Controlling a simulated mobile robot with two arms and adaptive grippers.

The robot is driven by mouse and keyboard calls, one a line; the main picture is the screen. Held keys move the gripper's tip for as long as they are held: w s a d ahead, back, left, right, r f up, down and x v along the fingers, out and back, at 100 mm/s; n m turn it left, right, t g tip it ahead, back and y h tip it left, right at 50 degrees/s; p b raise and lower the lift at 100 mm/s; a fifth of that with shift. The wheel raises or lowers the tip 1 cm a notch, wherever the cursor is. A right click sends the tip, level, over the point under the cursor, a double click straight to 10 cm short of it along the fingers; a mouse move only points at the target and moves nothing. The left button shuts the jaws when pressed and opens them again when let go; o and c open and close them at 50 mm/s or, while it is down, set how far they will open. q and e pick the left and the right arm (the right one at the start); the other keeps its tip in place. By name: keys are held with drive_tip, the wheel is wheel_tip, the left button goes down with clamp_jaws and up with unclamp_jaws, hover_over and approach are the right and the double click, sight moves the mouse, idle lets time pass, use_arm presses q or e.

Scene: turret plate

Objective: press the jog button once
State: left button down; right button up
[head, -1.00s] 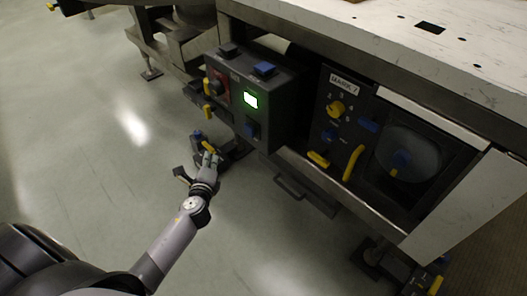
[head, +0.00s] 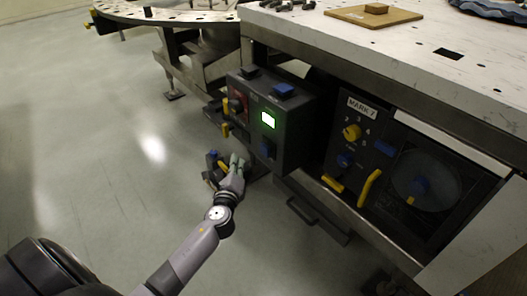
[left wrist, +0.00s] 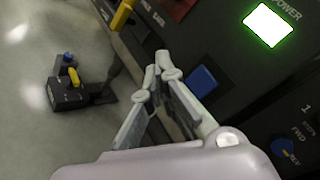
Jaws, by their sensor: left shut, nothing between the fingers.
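The dark control box (head: 275,112) hangs under the table edge. A blue button (head: 267,149) sits low on its front, below a lit green window (head: 268,120). In the left wrist view this blue button (left wrist: 203,82) is just right of the fingertips, with a visible gap in the picture. I cannot read a jog label on any button. My left gripper (head: 238,162) is shut and empty, left of and slightly below the blue button in the head view. Its fingertips also show in the left wrist view (left wrist: 163,62). My right gripper is out of view.
A foot pedal unit (left wrist: 68,92) is on the floor below. The MARK 7 panel (head: 352,138) is at right. Open floor (head: 80,130) lies left.

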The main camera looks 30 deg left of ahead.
sight(265, 150)
use_arm(q)
drive_tip(key=w+d, duration=0.2)
drive_tip(key=w, duration=0.4)
drive_tip(key=shift+d+b, duration=0.25)
drive_tip(key=shift+b, duration=0.2)
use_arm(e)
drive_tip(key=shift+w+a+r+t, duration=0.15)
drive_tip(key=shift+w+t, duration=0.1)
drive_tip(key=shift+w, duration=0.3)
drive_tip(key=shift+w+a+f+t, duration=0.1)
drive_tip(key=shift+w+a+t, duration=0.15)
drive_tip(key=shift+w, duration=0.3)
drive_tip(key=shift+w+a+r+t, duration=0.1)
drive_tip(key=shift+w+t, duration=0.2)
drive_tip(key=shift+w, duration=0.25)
use_arm(q)
drive_tip(key=shift+w+d, duration=0.2)
drive_tip(key=shift+w, duration=0.15)
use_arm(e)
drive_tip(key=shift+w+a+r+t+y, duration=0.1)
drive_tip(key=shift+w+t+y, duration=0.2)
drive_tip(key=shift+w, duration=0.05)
